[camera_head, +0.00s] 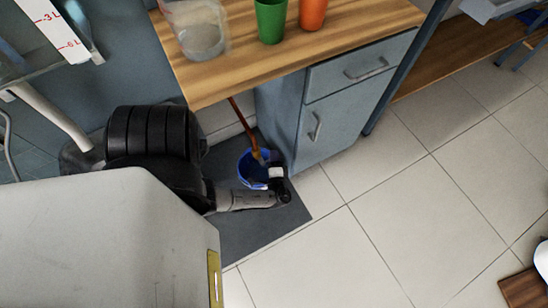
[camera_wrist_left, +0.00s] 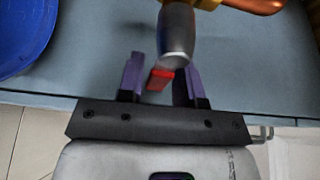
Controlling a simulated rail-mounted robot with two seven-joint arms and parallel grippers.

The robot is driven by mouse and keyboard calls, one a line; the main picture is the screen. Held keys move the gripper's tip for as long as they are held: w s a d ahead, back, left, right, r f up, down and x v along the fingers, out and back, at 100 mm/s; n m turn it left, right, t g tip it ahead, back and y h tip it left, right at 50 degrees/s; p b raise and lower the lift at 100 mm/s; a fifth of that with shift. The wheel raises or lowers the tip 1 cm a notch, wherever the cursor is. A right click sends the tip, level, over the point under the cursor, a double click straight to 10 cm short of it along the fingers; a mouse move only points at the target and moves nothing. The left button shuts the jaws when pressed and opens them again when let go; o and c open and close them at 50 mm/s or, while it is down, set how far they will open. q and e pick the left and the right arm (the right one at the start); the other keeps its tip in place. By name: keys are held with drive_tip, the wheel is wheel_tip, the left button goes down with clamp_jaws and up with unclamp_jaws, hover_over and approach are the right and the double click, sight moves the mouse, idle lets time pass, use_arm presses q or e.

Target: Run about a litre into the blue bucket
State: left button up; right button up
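The blue bucket (camera_head: 246,170) stands on a dark mat beside the grey-blue cabinet; part of it is hidden by my left arm. Its blue side also shows at the upper left of the left wrist view (camera_wrist_left: 22,35). A copper-coloured pipe (camera_head: 238,115) runs down towards the bucket. In the left wrist view, a metal tap body (camera_wrist_left: 176,35) with a red lever (camera_wrist_left: 160,78) is in front of the gripper. My left gripper (camera_wrist_left: 160,80) is open, its purple fingers on either side of the lever; contact is unclear. My right gripper is out of view.
A wooden worktop (camera_head: 240,65) above the bucket carries a clear jug (camera_head: 198,30), a green cup (camera_head: 271,20) and an orange cup (camera_head: 312,12). The cabinet (camera_head: 320,125) closes off the bucket's right side. A litre scale (camera_head: 55,28) shows at upper left.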

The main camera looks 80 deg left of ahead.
use_arm(q)
drive_tip(key=shift+o, duration=1)
drive_tip(key=d+p, duration=0.3)
drive_tip(key=d, duration=1)
drive_tip(key=shift+s+d, duration=0.35)
drive_tip(key=shift+d, duration=0.05)
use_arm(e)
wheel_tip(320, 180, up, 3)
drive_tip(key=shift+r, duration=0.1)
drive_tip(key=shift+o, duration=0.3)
